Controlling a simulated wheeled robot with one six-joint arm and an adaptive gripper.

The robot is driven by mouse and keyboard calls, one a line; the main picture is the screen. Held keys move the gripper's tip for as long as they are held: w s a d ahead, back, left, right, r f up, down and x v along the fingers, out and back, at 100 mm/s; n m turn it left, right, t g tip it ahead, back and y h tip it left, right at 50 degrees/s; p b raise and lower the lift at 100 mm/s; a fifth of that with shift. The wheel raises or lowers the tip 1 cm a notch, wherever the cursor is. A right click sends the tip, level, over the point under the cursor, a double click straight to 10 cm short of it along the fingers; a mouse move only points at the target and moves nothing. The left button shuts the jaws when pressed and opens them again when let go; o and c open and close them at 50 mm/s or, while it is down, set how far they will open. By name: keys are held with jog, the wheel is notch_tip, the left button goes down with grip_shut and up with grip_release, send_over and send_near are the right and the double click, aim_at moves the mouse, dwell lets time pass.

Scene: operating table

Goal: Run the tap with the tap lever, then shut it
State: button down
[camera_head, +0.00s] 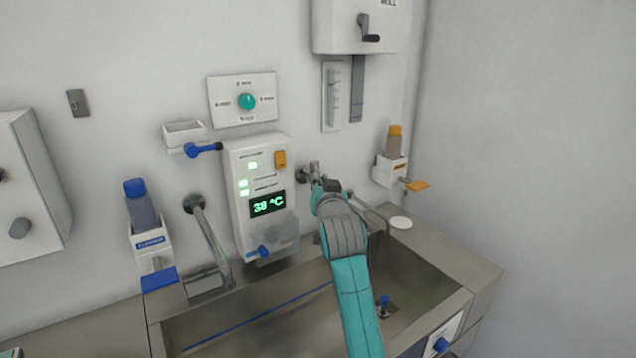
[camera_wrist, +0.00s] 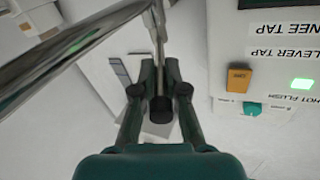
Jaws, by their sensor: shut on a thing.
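The lever tap is on the wall just right of the white control panel (camera_head: 262,190), and its metal wall fitting (camera_head: 303,175) shows beside my gripper (camera_head: 318,184). In the wrist view, which is upside down, the thin metal tap lever (camera_wrist: 158,35) with a dark end runs between the fingers of my gripper (camera_wrist: 159,64). The fingers are shut on the lever. A thick chrome spout (camera_wrist: 65,55) crosses the upper left of that view. My wrist hides most of the tap in the head view. I see no water stream, but the outlet is not clearly visible.
The steel sink (camera_head: 250,318) lies below. A second spout (camera_head: 207,235) is left of the panel. An orange-capped bottle (camera_head: 394,143) stands in a holder at right, a blue-capped bottle (camera_head: 141,205) at left. A white dispenser (camera_head: 352,25) hangs above.

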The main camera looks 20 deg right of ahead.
jog(key=shift+w+d+n+y, duration=0.1)
jog(key=shift+d+n+y, duration=0.85)
jog(key=shift+y, duration=0.45)
jog(key=shift+d+n+y, duration=0.8)
jog(key=shift+n+y, duration=0.15)
jog(key=shift+y, duration=0.45)
jog(key=c, duration=1.2)
grip_release()
jog(key=v, duration=1.2)
jog(key=shift+r, duration=0.3)
